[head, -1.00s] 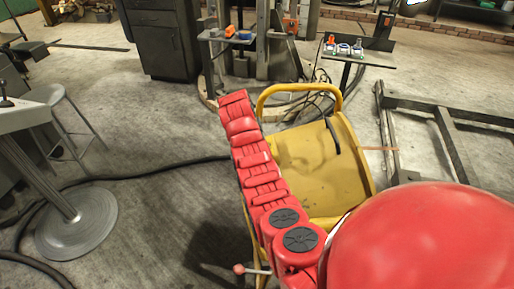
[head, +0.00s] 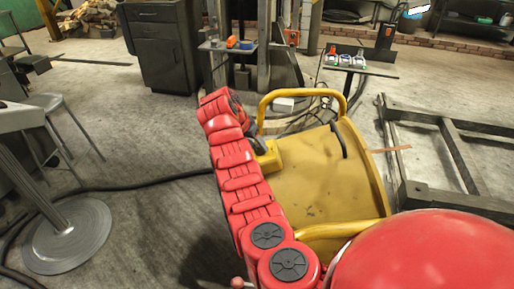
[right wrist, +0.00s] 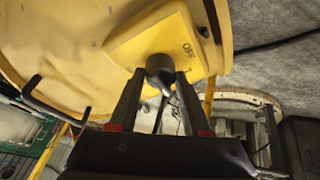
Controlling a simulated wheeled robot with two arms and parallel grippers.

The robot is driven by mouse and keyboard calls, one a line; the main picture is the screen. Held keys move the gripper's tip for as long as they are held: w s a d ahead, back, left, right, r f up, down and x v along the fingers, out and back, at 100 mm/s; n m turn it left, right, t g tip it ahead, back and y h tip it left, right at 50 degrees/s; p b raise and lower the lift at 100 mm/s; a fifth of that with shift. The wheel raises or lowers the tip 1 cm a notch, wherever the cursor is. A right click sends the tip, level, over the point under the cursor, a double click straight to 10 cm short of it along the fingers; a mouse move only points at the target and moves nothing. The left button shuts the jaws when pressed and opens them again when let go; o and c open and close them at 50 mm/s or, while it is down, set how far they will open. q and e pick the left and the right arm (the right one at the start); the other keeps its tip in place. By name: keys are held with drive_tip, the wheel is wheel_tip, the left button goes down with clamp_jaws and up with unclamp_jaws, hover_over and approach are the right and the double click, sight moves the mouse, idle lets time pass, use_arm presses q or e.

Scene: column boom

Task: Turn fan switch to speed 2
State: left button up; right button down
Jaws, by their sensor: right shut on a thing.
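The yellow fan (head: 310,185) stands in front of me in the head view, with a tube handle on top. Its yellow switch box (head: 267,160) shows beside my red right arm. In the right wrist view the switch box (right wrist: 190,38) bears the word OFF and a small mark lower down. A dark round knob (right wrist: 159,64) sits on the box. My right gripper (right wrist: 160,82) is shut on this knob, one finger on each side. Which mark the knob points to cannot be told. In the head view the right gripper is mostly hidden behind my arm. My left gripper is not in view.
A black bent handle (right wrist: 45,100) sticks out from the fan. A dark metal frame (head: 425,150) lies on the floor at right. A small side table (head: 360,68) stands behind the fan. A black cable (head: 140,187) crosses the floor at left.

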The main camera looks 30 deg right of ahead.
idle(0.3)
drive_tip(key=shift+c, duration=1.8)
unclamp_jaws()
drive_tip(key=v, duration=1.7)
drive_tip(key=shift+r, duration=0.15)
drive_tip(key=shift+w, duration=0.1)
